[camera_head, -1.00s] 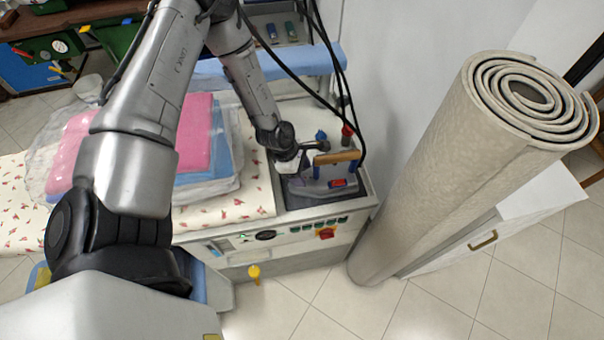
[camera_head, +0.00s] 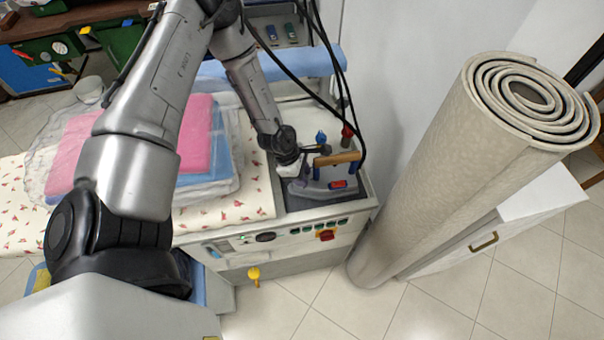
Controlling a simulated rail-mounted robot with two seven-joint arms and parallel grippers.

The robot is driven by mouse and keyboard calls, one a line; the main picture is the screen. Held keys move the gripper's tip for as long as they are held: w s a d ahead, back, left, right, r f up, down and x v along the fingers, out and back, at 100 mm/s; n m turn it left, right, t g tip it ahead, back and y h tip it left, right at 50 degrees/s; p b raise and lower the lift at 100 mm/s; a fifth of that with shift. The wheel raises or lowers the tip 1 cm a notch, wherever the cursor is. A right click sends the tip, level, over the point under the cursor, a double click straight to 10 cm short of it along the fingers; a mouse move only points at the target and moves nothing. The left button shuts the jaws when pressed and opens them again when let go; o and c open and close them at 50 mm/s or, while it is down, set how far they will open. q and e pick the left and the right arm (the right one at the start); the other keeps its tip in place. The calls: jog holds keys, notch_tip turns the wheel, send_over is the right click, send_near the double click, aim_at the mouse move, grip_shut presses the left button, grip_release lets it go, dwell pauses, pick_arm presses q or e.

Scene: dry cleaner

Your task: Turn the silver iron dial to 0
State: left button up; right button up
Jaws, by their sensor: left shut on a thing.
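The silver iron (camera_head: 318,188) rests on the dark plate at the right end of the ironing station. It has a wooden handle (camera_head: 337,158) on blue posts and a red switch (camera_head: 338,184) on its side. My left gripper (camera_head: 305,166) is at the iron's left end, beside the handle. It is shut on a small part there. The fingertips and the dial are too small and hidden to make out, so I cannot read the dial's setting. My right gripper is not in view.
Folded pink and blue cloths (camera_head: 200,140) lie on the flowered ironing cover (camera_head: 235,208). Black hoses (camera_head: 335,75) hang above the iron. A tall rolled carpet (camera_head: 445,165) stands close to the station's right. The front panel has a red knob (camera_head: 327,235).

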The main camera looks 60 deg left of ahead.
pick_arm(q)
jog(key=shift+f+n+t+y+b, duration=0.15)
jog(key=shift+n+t+y+b, duration=0.15)
jog(key=shift+n+b, duration=0.65)
jog(key=shift+c, duration=0.2)
jog(key=shift+n+y+b, duration=0.4)
jog(key=shift+n+b, duration=0.65)
jog(key=shift+n, duration=0.2)
jog(key=n+y+b, duration=0.1)
jog(key=n+b, duration=0.1)
jog(key=shift+d+n+t, duration=0.1)
jog(key=shift+n+t, duration=0.2)
jog(key=shift+n, duration=0.1)
jog(key=shift+n+y+b, duration=0.4)
jog(key=shift+n, duration=0.5)
jog(key=o, duration=0.9)
jog(key=shift+r, duration=0.3)
